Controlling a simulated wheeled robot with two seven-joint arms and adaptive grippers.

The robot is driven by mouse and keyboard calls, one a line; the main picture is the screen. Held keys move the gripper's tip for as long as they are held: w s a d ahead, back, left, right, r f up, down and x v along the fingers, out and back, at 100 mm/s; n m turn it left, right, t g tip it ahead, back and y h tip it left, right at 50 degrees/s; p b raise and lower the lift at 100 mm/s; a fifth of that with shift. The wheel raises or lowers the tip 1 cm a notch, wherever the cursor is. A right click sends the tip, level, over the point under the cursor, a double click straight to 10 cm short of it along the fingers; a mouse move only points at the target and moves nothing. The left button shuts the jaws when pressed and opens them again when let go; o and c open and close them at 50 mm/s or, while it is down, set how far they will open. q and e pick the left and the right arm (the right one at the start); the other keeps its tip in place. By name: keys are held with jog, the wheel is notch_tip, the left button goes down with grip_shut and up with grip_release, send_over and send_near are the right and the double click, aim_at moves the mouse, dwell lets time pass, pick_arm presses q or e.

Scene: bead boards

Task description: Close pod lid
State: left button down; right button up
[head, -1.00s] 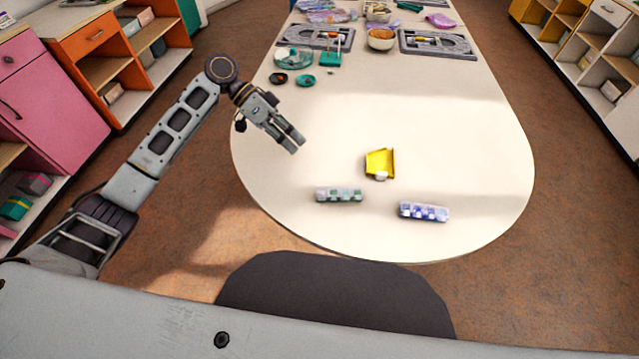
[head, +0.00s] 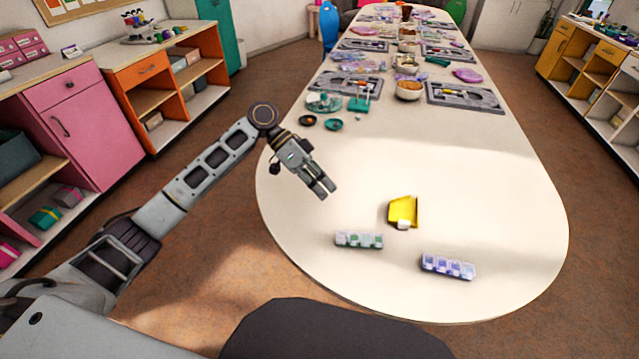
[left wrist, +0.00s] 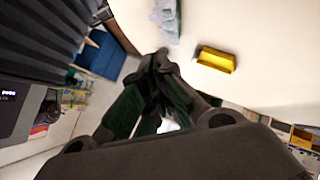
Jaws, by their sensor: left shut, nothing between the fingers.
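Two small compartment boxes lie near the front of the white table. One has green contents (head: 359,240) and the other has blue-violet contents (head: 448,266), to its right. Which lids stand open is too small to tell. My left gripper (head: 323,189) is shut and empty above the table's left side, behind and left of the green box. In the left wrist view its fingertips (left wrist: 160,62) are together, with a blurred pale pod box (left wrist: 167,18) beyond them. My right gripper is in neither view.
A yellow scoop-like tray (head: 403,211) with a small white piece at its edge lies behind the boxes; it also shows in the left wrist view (left wrist: 215,59). Teal dishes (head: 334,125), grey boards (head: 465,95) and bowls stand farther back. The table's middle is clear.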

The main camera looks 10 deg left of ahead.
pick_arm(q)
send_over(340, 232)
jog(key=w, duration=0.2)
notch_tip(340, 232, down, 4)
jog(key=shift+s+f+b, duration=0.2)
jog(key=shift+s+f, duration=0.2)
jog(key=shift+f, duration=0.25)
jog(key=shift+s+f+b, duration=0.2)
jog(key=shift+s+f, duration=0.2)
jog(key=shift+f, duration=0.2)
jog(key=shift+s+f, duration=0.2)
jog(key=shift+f, duration=0.05)
jog(key=shift+s+f, duration=0.15)
jog(key=shift+f, duration=0.1)
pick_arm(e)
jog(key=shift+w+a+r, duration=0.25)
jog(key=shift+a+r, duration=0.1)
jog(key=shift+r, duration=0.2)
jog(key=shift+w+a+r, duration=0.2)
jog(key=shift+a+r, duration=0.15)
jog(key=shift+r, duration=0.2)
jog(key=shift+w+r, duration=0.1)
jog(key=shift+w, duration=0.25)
